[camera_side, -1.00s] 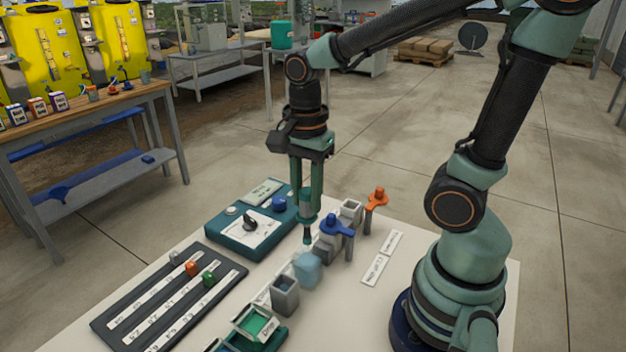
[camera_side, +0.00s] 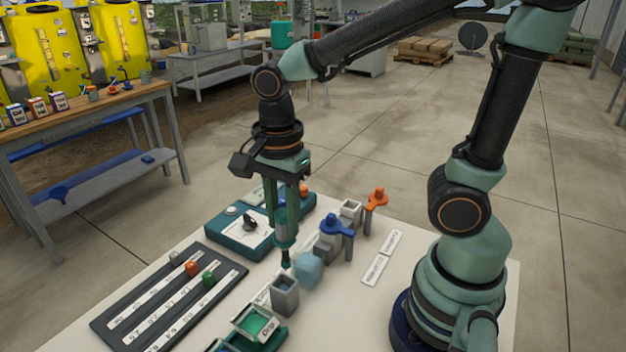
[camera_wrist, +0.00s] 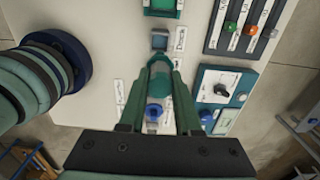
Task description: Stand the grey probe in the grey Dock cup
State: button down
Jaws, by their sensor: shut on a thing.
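My gripper (camera_side: 286,228) points straight down and is shut on a slim upright probe (camera_side: 285,250). In the side view the probe's body looks teal and its tip dark; I cannot make out any grey. The grey Dock cup (camera_side: 284,296) is a square open-topped cup, standing just below and nearer the camera than the tip. In the wrist view the Dock cup (camera_wrist: 159,40) lies beyond my fingertips (camera_wrist: 160,72), beside a Dock label. The probe's tip is above the cup's rim level and apart from it. The held part is mostly hidden by the fingers.
A pale blue rounded thing (camera_side: 308,270) stands close right of the tip. Behind it are a blue-topped piece (camera_side: 336,226) and an orange-topped piece (camera_side: 376,196). A teal control box (camera_side: 238,232), a dark slider board (camera_side: 160,300) and a green tray (camera_side: 256,324) flank the cup.

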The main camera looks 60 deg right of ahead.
jog(key=shift+s+a+f, duration=0.1)
jog(key=shift+a+f, duration=0.05)
jog(key=shift+a, duration=0.5)
notch_tip(320, 180, down, 8)
jog(key=shift+f, duration=0.15)
dwell(0.3)
jog(key=c, duration=0.5)
grip_release()
jog(key=shift+r, duration=3.5)
